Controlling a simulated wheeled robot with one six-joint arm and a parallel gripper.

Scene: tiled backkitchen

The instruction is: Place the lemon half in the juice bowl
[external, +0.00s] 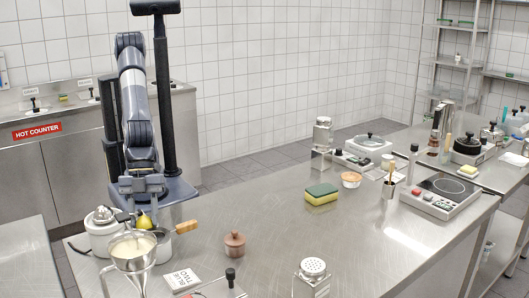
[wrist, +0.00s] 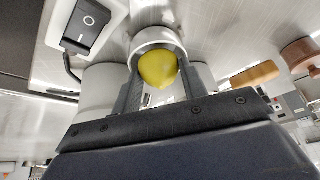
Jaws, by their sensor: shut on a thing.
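The yellow lemon half (external: 144,222) is between the fingers of my gripper (external: 143,212), which is shut on it. In the wrist view the lemon (wrist: 158,70) sits between the two dark fingertips (wrist: 158,86), in front of a pale round-rimmed vessel (wrist: 150,38). A metal bowl with pale contents (external: 132,247) stands on legs just in front of the lemon in the external view. I cannot tell for sure which vessel is the juice bowl, or whether the lemon touches one.
A white appliance with a domed top (external: 103,219) stands left of the gripper. A wooden handle (external: 187,227) sticks out to the right.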

